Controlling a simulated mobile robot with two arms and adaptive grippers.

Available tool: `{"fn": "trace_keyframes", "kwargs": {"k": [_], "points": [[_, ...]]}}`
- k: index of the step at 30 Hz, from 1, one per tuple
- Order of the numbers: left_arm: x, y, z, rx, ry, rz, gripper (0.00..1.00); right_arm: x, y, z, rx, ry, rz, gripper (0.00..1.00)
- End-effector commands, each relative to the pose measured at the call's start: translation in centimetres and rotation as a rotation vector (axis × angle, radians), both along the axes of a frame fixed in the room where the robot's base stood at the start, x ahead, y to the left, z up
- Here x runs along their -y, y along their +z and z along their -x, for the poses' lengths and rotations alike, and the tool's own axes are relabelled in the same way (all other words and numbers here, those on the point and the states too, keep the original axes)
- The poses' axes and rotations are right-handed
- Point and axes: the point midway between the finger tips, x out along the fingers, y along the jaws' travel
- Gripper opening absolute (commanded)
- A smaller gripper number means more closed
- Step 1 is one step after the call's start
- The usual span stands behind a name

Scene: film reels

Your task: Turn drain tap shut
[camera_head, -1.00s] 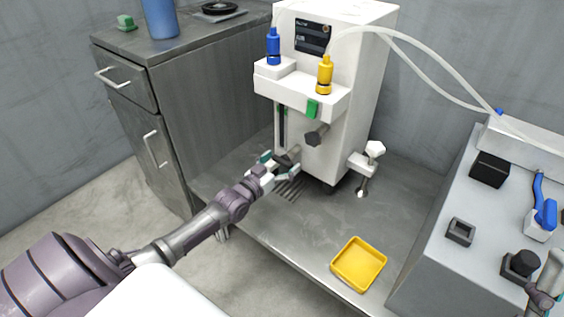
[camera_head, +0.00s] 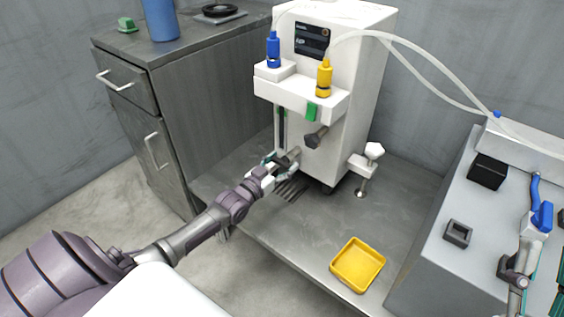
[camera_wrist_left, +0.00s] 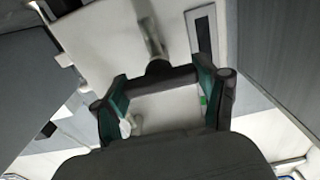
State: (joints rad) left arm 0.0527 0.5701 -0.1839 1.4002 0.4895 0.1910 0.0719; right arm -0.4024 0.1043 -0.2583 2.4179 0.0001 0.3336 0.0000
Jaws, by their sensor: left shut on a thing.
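The white machine (camera_head: 345,120) stands on the grey metal bench. The drain tap (camera_head: 291,156), a dark grey piece low on its front, is partly hidden by my left gripper (camera_head: 279,165). My left gripper is shut on the tap handle. In the left wrist view, the dark handle bar (camera_wrist_left: 165,78) lies crosswise between the two teal-lined fingers of my left gripper (camera_wrist_left: 160,92), with a grey stem above it.
A yellow tray (camera_head: 358,264) lies on the bench at the front. A dark knob (camera_head: 316,137) and a white knob (camera_head: 374,150) stick out from the machine. At right, a grey unit bears a black block (camera_head: 487,171), a small square holder (camera_head: 458,233) and a blue-handled item (camera_head: 543,216).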

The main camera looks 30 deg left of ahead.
Motion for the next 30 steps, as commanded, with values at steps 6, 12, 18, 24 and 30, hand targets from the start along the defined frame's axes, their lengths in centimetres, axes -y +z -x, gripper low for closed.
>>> {"fn": "trace_keyframes", "kwargs": {"k": [6, 12, 18, 24, 30], "points": [[0.0, -0.1, 0.0, -0.001, 0.000, -0.005, 0.89, 0.0, 0.0, 0.0, 0.002, 0.000, -0.001, 0.40], [0.0, 0.0, 0.0, -0.001, 0.000, -0.003, 0.98, 0.0, 0.0, 0.0, 0.002, 0.000, -0.001, 0.40], [0.0, -0.1, 0.1, -0.001, 0.000, -0.002, 0.98, 0.0, 0.1, 0.1, 0.004, 0.001, -0.001, 0.40], [-0.2, -0.2, 2.4, -0.004, -0.001, -0.002, 0.98, 0.0, 0.1, 0.1, 0.004, 0.001, -0.001, 0.40], [-0.5, -0.3, 6.8, -0.005, -0.001, -0.002, 0.98, 0.0, 0.0, 0.1, 0.004, 0.001, -0.001, 0.40]]}}
